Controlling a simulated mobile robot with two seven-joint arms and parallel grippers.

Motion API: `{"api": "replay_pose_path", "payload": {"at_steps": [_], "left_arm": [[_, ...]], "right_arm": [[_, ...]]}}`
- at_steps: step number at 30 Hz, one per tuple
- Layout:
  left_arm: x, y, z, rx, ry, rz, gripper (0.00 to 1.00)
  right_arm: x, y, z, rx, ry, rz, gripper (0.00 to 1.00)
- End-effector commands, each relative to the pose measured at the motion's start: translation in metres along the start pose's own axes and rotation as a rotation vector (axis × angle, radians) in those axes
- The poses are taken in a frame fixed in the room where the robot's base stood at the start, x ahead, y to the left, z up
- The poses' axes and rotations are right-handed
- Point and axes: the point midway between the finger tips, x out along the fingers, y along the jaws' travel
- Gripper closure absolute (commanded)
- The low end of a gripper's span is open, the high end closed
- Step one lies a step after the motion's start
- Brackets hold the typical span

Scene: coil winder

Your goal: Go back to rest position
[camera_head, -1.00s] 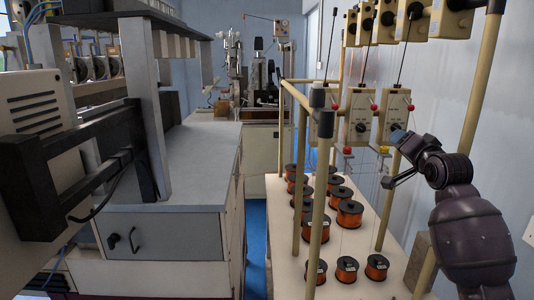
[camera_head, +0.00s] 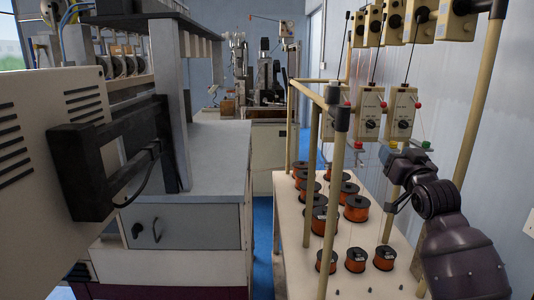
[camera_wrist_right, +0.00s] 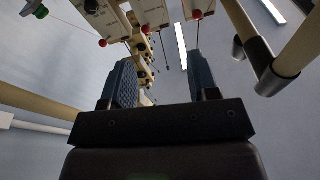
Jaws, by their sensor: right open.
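My right gripper (camera_head: 388,178) is dark and sits at the end of my right arm, in front of the tensioner boxes at the right of the head view. In the right wrist view its two ribbed fingers (camera_wrist_right: 162,78) stand apart with nothing between them. My left gripper does not show in the head view.
A rack with pale posts (camera_head: 330,180) and tensioner boxes (camera_head: 368,115) stands close to my right arm. Copper wire spools (camera_head: 356,208) stand on its table (camera_head: 290,230). A grey cabinet (camera_head: 190,235) is on the left. A blue floor strip (camera_head: 263,240) runs between them.

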Motion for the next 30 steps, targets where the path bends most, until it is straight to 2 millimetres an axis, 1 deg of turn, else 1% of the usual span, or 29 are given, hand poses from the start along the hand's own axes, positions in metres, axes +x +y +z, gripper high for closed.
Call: {"api": "replay_pose_path", "payload": {"at_steps": [1, 5, 6, 8, 9, 11, 12, 14, 15, 17, 18, 20, 21, 23, 24, 26, 27, 29, 30], "left_arm": [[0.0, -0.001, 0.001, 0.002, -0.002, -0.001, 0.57], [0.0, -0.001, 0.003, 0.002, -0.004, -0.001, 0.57], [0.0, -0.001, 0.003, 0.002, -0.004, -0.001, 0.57], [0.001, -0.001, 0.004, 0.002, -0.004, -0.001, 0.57], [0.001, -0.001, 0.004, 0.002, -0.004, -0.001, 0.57], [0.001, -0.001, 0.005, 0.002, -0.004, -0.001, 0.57], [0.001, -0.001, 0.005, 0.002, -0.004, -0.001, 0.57], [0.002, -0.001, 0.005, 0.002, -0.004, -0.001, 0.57], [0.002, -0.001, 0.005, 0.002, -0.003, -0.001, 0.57], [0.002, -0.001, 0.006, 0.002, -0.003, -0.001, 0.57], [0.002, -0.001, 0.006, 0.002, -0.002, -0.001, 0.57], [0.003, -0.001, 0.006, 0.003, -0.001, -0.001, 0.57], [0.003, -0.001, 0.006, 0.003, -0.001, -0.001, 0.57], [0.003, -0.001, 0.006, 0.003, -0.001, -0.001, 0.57], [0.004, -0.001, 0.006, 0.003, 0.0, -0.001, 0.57], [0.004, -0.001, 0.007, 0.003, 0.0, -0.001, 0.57], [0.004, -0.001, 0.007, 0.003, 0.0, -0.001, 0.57], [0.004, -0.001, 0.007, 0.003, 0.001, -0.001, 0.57], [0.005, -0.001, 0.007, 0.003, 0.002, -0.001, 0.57]], "right_arm": [[-0.009, -0.001, 0.017, -0.029, -0.012, -0.001, 0.45], [-0.034, -0.004, 0.061, -0.113, -0.043, -0.005, 0.45], [-0.044, -0.005, 0.077, -0.137, -0.056, -0.006, 0.45], [-0.061, -0.007, 0.102, -0.173, -0.08, -0.009, 0.45], [-0.074, -0.007, 0.119, -0.195, -0.097, -0.011, 0.45], [-0.094, -0.009, 0.144, -0.225, -0.125, -0.013, 0.45], [-0.107, -0.009, 0.16, -0.239, -0.144, -0.015, 0.45], [-0.128, -0.011, 0.184, -0.259, -0.176, -0.017, 0.45], [-0.143, -0.011, 0.199, -0.27, -0.198, -0.018, 0.45], [-0.166, -0.012, 0.221, -0.281, -0.231, -0.019, 0.45], [-0.181, -0.013, 0.235, -0.285, -0.256, -0.02, 0.45], [-0.205, -0.013, 0.255, -0.289, -0.293, -0.018, 0.45], [-0.221, -0.014, 0.268, -0.288, -0.319, -0.017, 0.45], [-0.246, -0.015, 0.286, -0.282, -0.36, -0.015, 0.45], [-0.264, -0.016, 0.298, -0.276, -0.389, -0.011, 0.45], [-0.29, -0.017, 0.315, -0.265, -0.434, -0.006, 0.45], [-0.308, -0.017, 0.326, -0.257, -0.466, -0.001, 0.45], [-0.336, -0.018, 0.342, -0.243, -0.515, 0.008, 0.45], [-0.354, -0.018, 0.351, -0.233, -0.548, 0.014, 0.45]]}}
